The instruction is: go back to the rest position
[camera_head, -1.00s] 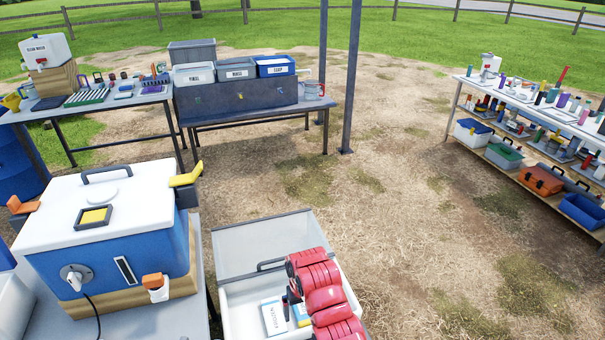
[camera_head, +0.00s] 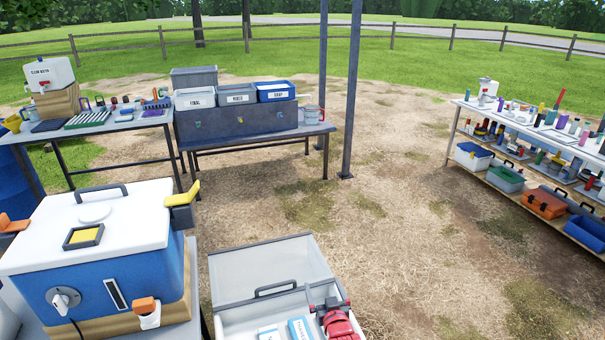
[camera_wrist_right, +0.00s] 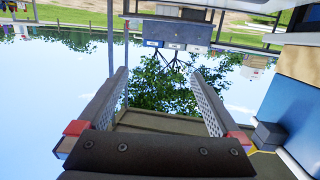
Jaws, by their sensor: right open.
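My right gripper (camera_head: 322,303) shows at the lower edge of the head view, dark fingers on a red arm, over the front of an open white case. In the right wrist view the gripper (camera_wrist_right: 159,82) has its two grey fingers wide apart with nothing between them. The wrist view looks out upside down, with sky and a tree behind the fingers. My left gripper is in neither view.
The open white case (camera_head: 270,268) holds small labelled boxes (camera_head: 299,328). A blue and white cooler (camera_head: 119,270) stands to its left. A table with labelled bins (camera_head: 237,95) is behind. A shelf (camera_head: 545,185) stands at right. The ground between is clear.

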